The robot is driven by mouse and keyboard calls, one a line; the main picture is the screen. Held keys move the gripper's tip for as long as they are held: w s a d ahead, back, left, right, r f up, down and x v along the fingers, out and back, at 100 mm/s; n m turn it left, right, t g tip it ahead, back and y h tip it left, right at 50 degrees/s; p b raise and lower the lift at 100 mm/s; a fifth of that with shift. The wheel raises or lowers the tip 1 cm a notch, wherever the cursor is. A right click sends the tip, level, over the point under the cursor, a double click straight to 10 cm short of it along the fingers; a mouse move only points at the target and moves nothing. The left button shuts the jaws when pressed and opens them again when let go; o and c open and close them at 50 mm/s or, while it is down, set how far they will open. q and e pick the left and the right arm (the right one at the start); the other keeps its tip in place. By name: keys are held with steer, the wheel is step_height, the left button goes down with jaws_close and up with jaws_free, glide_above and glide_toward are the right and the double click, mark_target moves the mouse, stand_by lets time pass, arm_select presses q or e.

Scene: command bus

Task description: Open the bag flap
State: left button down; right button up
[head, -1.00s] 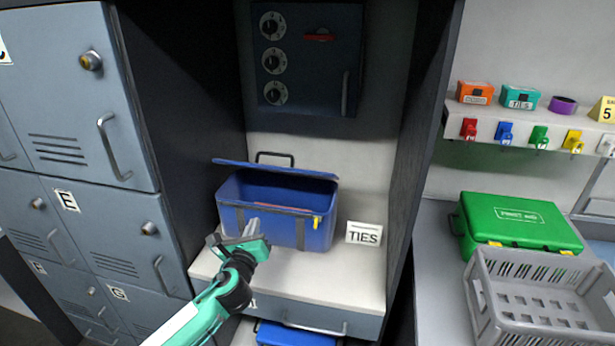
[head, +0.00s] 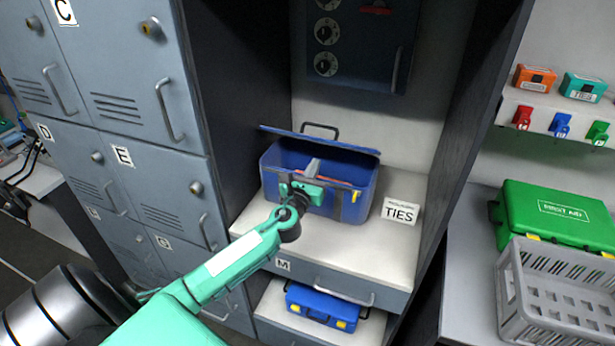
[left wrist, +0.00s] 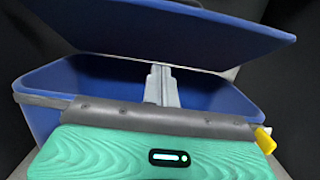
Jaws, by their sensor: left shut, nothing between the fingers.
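The blue bag (head: 349,206) stands on the white shelf of the cabinet niche. Its blue flap (head: 325,141) with a black handle is raised at a slant, with a gap between it and the bag's front rim. In the left wrist view the flap (left wrist: 180,30) hangs over the bag's opening (left wrist: 90,80). My left gripper (head: 313,166) is shut and empty at the front rim of the bag, its fingers (left wrist: 160,85) pointing into the gap below the flap. Whether the fingertips touch the flap I cannot tell. My right gripper is not in view.
Niche walls close in both sides. Grey lockers (head: 150,110) stand left. A green first aid case (head: 556,222) and grey crate (head: 560,290) are at right. Another blue case (head: 322,305) sits below.

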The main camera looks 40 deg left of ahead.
arm_select(q)
steer(key=shift+w+a+r+p, duration=0.15)
steer(key=shift+w+r+p, duration=0.45)
steer(key=shift+r, duration=0.25)
steer(key=shift+w+a+r+p, duration=0.15)
steer(key=shift+w+r+p, duration=0.35)
steer(key=shift+w+r, duration=0.25)
steer(key=shift+r, duration=0.2)
